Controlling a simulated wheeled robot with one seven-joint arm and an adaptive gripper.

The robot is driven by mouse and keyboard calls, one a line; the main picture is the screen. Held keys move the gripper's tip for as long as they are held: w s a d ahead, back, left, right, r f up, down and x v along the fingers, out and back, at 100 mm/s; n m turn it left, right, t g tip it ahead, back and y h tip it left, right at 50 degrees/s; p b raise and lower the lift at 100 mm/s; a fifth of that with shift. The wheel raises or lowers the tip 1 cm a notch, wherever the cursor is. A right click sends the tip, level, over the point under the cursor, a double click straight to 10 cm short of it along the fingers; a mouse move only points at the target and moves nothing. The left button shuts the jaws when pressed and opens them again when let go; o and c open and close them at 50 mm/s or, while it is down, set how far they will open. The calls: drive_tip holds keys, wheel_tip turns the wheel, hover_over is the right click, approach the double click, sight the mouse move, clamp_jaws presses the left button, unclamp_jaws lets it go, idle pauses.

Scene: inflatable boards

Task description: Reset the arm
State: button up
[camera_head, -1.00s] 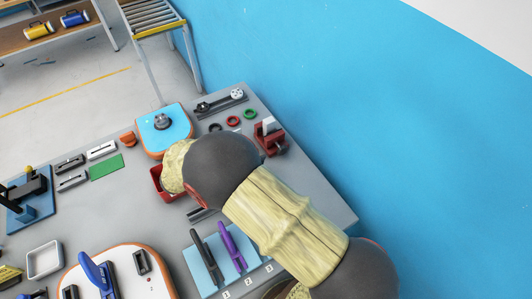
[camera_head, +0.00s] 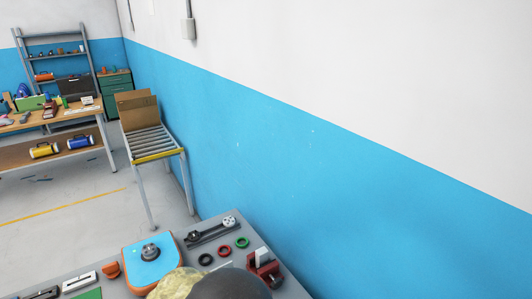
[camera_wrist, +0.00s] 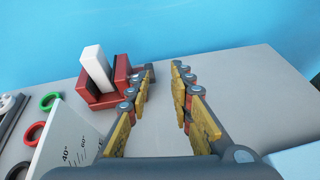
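My gripper (camera_wrist: 164,102) shows in the wrist view, with its two yellow-padded fingers apart and nothing between them. It is over the grey tabletop (camera_wrist: 255,85), close to a red vise (camera_wrist: 97,97) that holds a white block (camera_wrist: 96,67). The vise is beyond and to the left of the fingers. In the head view, only part of my arm (camera_head: 230,284) shows at the bottom edge. The gripper itself is out of that view.
On the table are a blue and orange board (camera_head: 152,264), green ring (camera_head: 242,242), red ring (camera_head: 223,249) and black ring (camera_head: 205,260). A blue wall (camera_head: 320,190) borders the table. A roller stand (camera_head: 152,142) and a workbench (camera_head: 60,147) stand further back.

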drive_tip(key=s+d+r+m+g+y, duration=0.3)
drive_tip(key=s+d+r+m, duration=0.15)
drive_tip(key=d+r, duration=0.35)
drive_tip(key=s+d+r+m+g+y, duration=0.25)
drive_tip(key=d+r+m, duration=0.3)
drive_tip(key=d, duration=0.35)
drive_tip(key=s+d+r+m+t+y, duration=0.2)
drive_tip(key=s+d+r+m+y, duration=0.1)
drive_tip(key=s+m, duration=0.3)
drive_tip(key=s+d+r+m+t+y, duration=0.2)
drive_tip(key=s+d+r+m+y, duration=0.1)
drive_tip(key=s+m, duration=0.3)
drive_tip(key=shift+s+d+r+m, duration=0.4)
drive_tip(key=shift+s+d+r, duration=0.25)
drive_tip(key=shift+s, duration=0.5)
